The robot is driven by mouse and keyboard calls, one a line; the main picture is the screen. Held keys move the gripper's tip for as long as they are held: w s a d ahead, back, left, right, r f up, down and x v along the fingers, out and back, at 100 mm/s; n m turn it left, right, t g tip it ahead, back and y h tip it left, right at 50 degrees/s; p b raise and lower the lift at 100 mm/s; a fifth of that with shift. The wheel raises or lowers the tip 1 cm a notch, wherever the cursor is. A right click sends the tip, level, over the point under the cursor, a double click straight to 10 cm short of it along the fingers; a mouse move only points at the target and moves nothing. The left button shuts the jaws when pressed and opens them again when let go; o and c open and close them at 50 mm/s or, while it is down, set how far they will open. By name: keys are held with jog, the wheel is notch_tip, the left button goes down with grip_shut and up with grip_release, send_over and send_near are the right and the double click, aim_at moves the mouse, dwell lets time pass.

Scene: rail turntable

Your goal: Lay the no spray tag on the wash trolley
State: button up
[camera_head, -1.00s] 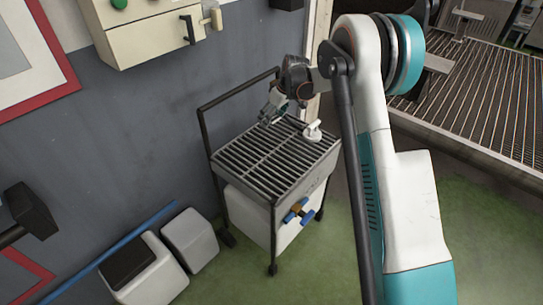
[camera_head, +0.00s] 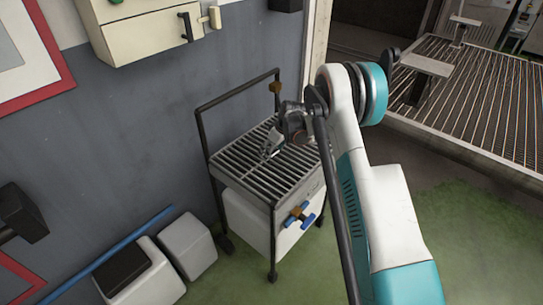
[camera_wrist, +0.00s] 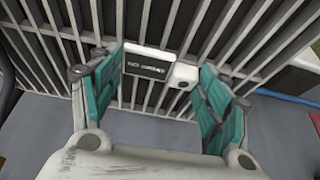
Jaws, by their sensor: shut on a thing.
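The no spray tag (camera_wrist: 147,64) is a small white block with a dark lettered face. In the wrist view it lies between the two teal fingers of my gripper (camera_wrist: 163,88), with the trolley's bars behind it. My gripper is shut on it. In the head view my gripper (camera_head: 268,152) is over the grated top of the wash trolley (camera_head: 303,188), a dark-framed cart with a white tank below. The tag is too small to make out there. I cannot tell whether the tag touches the bars. My arm hides the right end of the grate.
A blue-handled valve (camera_head: 300,214) is on the trolley's front. The trolley's push handle (camera_head: 235,92) rises at the wall side. A cream wall box (camera_head: 150,32) hangs above. White bins (camera_head: 187,245) and a blue pole (camera_head: 120,253) are at lower left. Green floor at right is open.

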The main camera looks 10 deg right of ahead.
jog(key=shift+f, duration=1.45)
jog(key=shift+b, duration=0.35)
jog(key=o, duration=0.8)
jog(key=shift+f, duration=0.1)
jog(key=shift+c, duration=0.2)
